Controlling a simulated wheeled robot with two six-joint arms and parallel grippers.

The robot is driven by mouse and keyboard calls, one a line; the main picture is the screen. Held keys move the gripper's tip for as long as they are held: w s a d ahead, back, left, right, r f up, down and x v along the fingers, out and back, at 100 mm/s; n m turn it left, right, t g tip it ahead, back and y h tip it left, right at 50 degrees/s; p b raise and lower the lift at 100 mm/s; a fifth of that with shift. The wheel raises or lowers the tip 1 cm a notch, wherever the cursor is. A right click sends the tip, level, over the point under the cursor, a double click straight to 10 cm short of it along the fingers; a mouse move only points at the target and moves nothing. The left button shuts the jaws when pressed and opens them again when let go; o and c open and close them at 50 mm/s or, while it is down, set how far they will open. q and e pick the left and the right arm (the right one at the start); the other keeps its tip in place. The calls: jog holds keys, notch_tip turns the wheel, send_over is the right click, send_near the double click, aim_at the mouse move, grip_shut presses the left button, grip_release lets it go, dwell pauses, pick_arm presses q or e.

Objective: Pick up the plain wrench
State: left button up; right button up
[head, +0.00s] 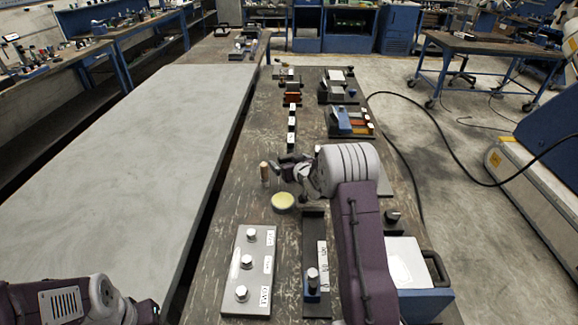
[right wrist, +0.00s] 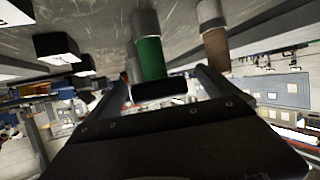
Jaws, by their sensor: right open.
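I cannot make out a plain wrench for certain in either view. My right gripper (head: 284,166) is open above the dark worktable in the head view; its fingers also show in the right wrist view (right wrist: 160,84). In the right wrist view a green handle with a grey end (right wrist: 150,58) lies beyond and between the open fingers. I cannot tell whether they touch it. A brown handle (right wrist: 216,48) is beside it to the right. In the head view an upright brown handle (head: 265,172) stands just left of the right gripper. My left gripper is out of view.
A yellow-topped round dish (head: 283,201) is close below the right gripper. A plate with several knobs (head: 248,270) and a black strip (head: 315,235) are nearer. Small fixtures line the far right. A wide grey table (head: 130,150) at left is bare.

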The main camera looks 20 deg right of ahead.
jog(key=x, duration=0.4)
jog(key=shift+w+d+f, duration=0.1)
jog(key=shift+d+f, duration=0.15)
jog(key=shift+f, duration=0.15)
jog(key=shift+r, duration=0.15)
jog(key=shift+c, duration=0.4)
jog(key=c, duration=2)
jog(key=shift+s+r, duration=0.3)
jog(key=shift+s, duration=0.05)
jog(key=v, duration=0.5)
jog(key=r+v, duration=0.1)
jog(key=v, duration=0.9)
jog(key=shift+w+r+p, duration=0.2)
jog(key=shift+r+p, duration=0.1)
jog(key=shift+r, duration=0.1)
